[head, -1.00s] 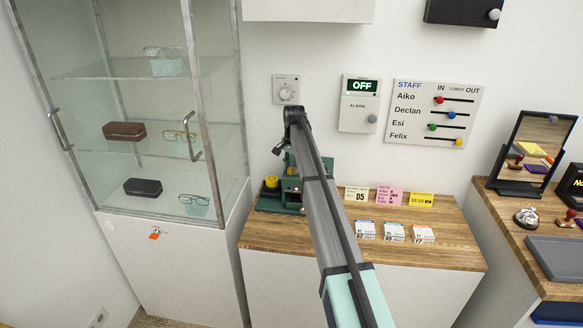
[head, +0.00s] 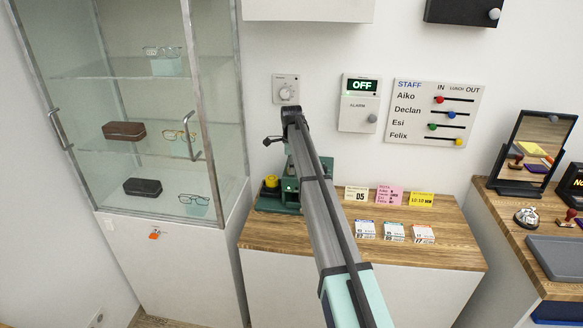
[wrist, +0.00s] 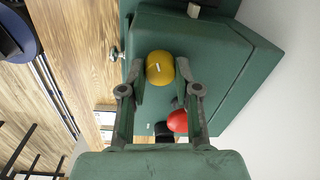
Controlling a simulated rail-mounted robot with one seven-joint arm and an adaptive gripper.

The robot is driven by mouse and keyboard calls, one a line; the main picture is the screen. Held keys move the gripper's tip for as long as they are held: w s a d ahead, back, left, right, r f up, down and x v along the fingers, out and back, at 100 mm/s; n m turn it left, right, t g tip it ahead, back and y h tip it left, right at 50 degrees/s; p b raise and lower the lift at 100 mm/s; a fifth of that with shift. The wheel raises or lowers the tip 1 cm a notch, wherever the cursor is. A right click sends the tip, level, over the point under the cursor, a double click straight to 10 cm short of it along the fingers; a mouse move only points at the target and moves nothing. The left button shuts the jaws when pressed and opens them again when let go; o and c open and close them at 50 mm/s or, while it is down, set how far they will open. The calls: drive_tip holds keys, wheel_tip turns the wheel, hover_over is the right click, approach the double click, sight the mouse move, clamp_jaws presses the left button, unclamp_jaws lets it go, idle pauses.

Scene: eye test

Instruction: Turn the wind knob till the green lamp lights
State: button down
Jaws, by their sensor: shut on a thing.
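A green machine (head: 277,201) stands on the left end of the wooden counter and fills much of the wrist view (wrist: 222,62). A round yellow knob (wrist: 160,68) with a short white mark sits on its face in the wrist view. My gripper (wrist: 162,76) is shut on this knob, one finger on each side. In the head view my arm hides the gripper and part of the machine. A yellow piece (head: 271,181) shows at the machine's left there; I cannot tell if it is the same knob. I cannot clearly make out a lit green lamp.
A red dome (wrist: 178,121) lies close below the knob, near my right finger. Small cards (head: 390,196) stand on the counter (head: 440,255) right of my arm. A glass cabinet (head: 228,120) is at the left. A wall dial (head: 286,91) is above.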

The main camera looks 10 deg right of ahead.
drive_tip(key=shift+s+f+m, duration=0.1)
drive_tip(key=shift+s+m, duration=0.05)
drive_tip(key=shift+m, duration=0.65)
drive_tip(key=c, duration=0.8)
unclamp_jaws()
drive_tip(key=shift+r, duration=0.65)
drive_tip(key=r, duration=1)
drive_tip(key=shift+s+a+r, duration=0.15)
drive_tip(key=shift+s+r, duration=0.05)
drive_tip(key=shift+r, duration=0.2)
